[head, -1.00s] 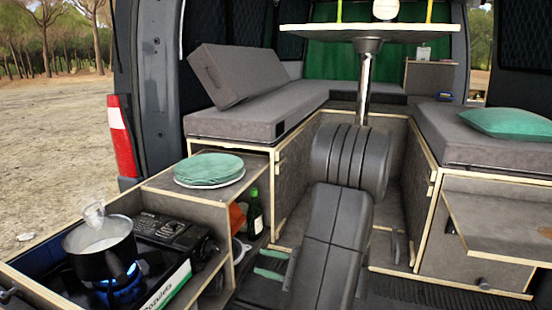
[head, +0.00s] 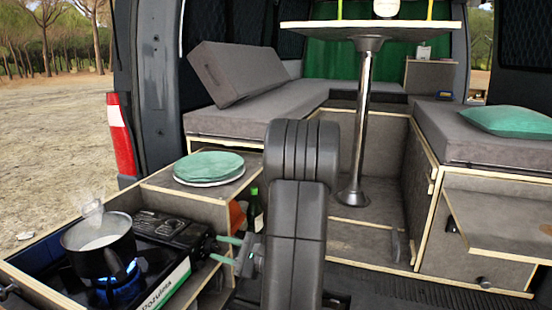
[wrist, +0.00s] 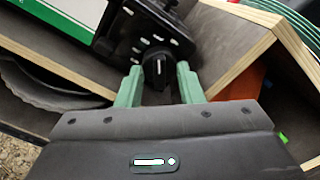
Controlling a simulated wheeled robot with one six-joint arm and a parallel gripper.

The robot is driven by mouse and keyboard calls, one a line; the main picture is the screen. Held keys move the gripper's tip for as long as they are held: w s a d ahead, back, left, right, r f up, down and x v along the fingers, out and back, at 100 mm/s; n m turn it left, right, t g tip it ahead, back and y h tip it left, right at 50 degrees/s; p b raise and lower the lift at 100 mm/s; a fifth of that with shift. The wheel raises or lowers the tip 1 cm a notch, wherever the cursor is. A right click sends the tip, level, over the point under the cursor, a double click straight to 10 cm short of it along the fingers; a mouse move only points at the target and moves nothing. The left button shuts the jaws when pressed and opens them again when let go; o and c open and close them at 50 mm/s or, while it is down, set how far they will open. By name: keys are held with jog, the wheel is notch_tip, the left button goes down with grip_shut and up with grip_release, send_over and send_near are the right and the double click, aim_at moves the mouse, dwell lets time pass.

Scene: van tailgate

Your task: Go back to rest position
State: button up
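My gripper (head: 215,248) is just right of the camping stove (head: 170,232) in the head view, with its two green fingers apart. In the wrist view my gripper (wrist: 159,68) is open, and the stove's black knob (wrist: 156,72) shows between the fingertips. I see a gap on both sides of the knob. I cannot tell how near the tips are in depth. A black pot (head: 98,250) with pale contents stands on the stove, over a lit blue flame (head: 118,288). Steam rises from the pot.
Stacked green and white plates (head: 208,168) sit on the wooden cabinet (head: 160,182). A dark bottle (head: 254,208) and an orange item (head: 237,215) stand in the cabinet opening. A table on a metal post (head: 360,140) stands between cushioned benches. The floor around the post is clear.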

jog(key=n+b, duration=0.1)
jog(key=n, duration=0.1)
jog(key=n+b, duration=0.2)
jog(key=shift+s+d+f, duration=0.1)
jog(key=shift+f, duration=0.2)
jog(key=n+b, duration=0.3)
jog(key=n, duration=0.1)
jog(key=n+b, duration=0.2)
jog(key=n, duration=0.2)
jog(key=shift+r, duration=0.1)
jog(key=n+b, duration=0.1)
jog(key=n, duration=0.3)
jog(key=shift+r+b, duration=0.1)
jog(key=shift+b, duration=0.3)
